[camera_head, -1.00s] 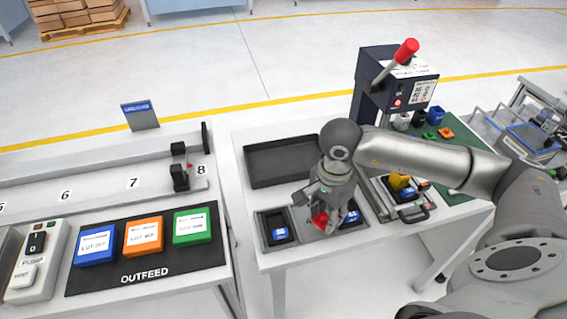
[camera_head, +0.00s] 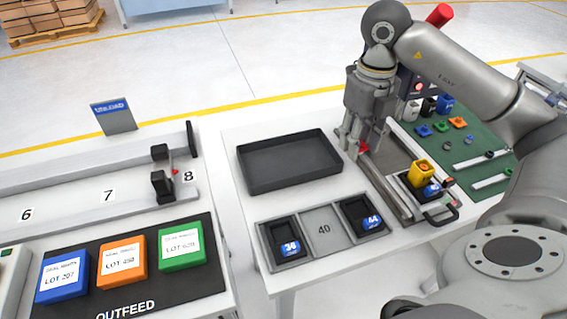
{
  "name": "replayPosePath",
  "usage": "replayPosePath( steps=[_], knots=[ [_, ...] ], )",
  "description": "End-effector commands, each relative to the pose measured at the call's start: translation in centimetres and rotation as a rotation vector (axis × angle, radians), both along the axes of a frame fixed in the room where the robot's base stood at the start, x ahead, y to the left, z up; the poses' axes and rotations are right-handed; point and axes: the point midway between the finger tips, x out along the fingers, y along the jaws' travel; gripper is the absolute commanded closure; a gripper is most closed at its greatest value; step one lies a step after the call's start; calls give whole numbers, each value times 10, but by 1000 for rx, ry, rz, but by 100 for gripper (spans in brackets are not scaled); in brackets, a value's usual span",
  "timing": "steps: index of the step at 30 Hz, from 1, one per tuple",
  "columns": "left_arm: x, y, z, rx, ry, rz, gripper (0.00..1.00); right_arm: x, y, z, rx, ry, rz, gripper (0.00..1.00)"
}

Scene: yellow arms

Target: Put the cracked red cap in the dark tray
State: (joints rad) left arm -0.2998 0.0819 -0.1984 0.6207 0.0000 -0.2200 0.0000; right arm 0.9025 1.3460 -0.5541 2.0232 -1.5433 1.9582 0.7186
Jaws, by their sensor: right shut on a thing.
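The red cap (camera_head: 364,148) is between the fingers of my right gripper (camera_head: 359,152), which is shut on it. Only a small part of the cap shows, and I cannot make out its crack. The gripper is raised over the right table, just right of the dark tray (camera_head: 252,180). The dark tray is wide, shallow and empty. My left gripper is not in view.
In front of the tray is a plate (camera_head: 324,229) with slots marked 38, 40 and 44; slot 40 is empty. Right of it stand a fixture with a yellow block (camera_head: 422,172) and a green mat (camera_head: 484,160) with small parts. Lot boxes (camera_head: 122,259) lie on the left table.

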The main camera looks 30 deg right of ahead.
Motion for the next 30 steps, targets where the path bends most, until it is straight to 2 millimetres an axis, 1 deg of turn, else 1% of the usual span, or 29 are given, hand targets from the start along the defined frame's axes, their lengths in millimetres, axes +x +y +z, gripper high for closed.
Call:
replayPosePath(
  steps=[1, 3, 6, 8, 11, 21, 24, 27, 30],
  knots=[
    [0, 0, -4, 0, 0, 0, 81, -1, -2, 1, 0, -2, -45, 75],
    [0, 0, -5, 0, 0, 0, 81, -2, -4, 5, 1, -2, -91, 75],
    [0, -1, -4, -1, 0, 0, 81, 0, -3, 6, 1, 0, -122, 75],
    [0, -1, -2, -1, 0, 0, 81, 4, 1, 4, 2, 1, -126, 75],
    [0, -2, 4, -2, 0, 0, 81, 17, 12, -1, 4, 1, -124, 75],
    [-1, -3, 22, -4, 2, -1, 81, 73, 55, -34, 3, 2, -123, 75],
    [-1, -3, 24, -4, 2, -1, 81, 84, 63, -56, 0, 4, -125, 75],
    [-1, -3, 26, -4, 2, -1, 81, 94, 70, -71, 1, 3, -125, 75],
    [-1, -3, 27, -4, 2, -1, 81, 100, 74, -79, 1, 0, -126, 75]
  ],
)
